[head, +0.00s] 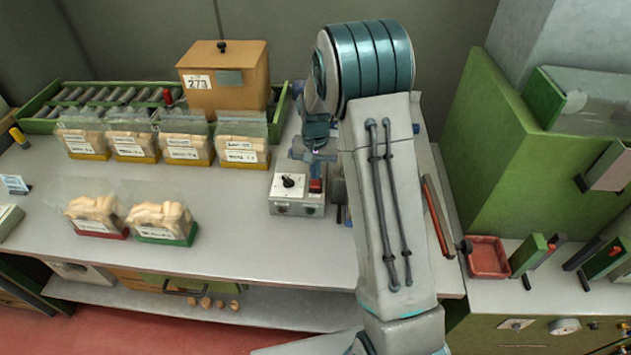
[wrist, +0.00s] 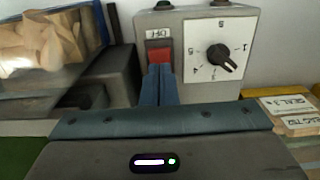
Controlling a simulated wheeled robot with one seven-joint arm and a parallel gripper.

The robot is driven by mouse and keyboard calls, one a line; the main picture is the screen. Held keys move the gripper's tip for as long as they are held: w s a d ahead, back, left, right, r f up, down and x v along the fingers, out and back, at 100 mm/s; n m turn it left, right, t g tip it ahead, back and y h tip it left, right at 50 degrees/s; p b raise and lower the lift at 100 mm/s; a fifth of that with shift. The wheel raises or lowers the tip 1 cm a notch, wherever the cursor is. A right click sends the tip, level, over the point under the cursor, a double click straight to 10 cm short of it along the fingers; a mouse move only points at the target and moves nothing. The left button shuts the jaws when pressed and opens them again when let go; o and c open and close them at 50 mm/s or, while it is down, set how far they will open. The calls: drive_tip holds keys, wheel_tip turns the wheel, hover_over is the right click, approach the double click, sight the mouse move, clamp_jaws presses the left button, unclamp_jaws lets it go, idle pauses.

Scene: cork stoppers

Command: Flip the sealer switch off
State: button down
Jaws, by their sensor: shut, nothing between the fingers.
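The sealer control box (head: 298,209) is a grey box on the bench, left of my arm in the head view. It carries a red rocker switch (head: 316,185) and a black dial on a white plate (head: 283,191). In the wrist view the red switch (wrist: 159,53) is upright in the middle, under a small label that I cannot read surely. My gripper (wrist: 160,70) is shut and empty. Its blue fingertips overlap the lower part of the switch; I cannot tell whether they touch. In the head view my gripper (head: 318,160) is just behind the switch.
Bags on red and green bases (head: 163,222) stand nearer. A red tray (head: 487,257) lies right of my arm.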

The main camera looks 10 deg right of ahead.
sight(316, 184)
drive_tip(key=shift+f+b, duration=1)
drive_tip(key=shift+f, duration=0.3)
idle(0.7)
drive_tip(key=shift+r, duration=0.15)
drive_tip(key=shift+r+p, duration=2.15)
drive_tip(key=shift+r, duration=1.25)
drive_tip(key=s+r+n+t, duration=0.2)
drive_tip(key=s+r, duration=1.2)
drive_tip(key=s+r+n+t, duration=0.1)
drive_tip(key=s+r, duration=0.1)
drive_tip(key=s, duration=1.2)
drive_tip(key=shift+r+n+t, duration=0.3)
drive_tip(key=shift+r, duration=0.1)
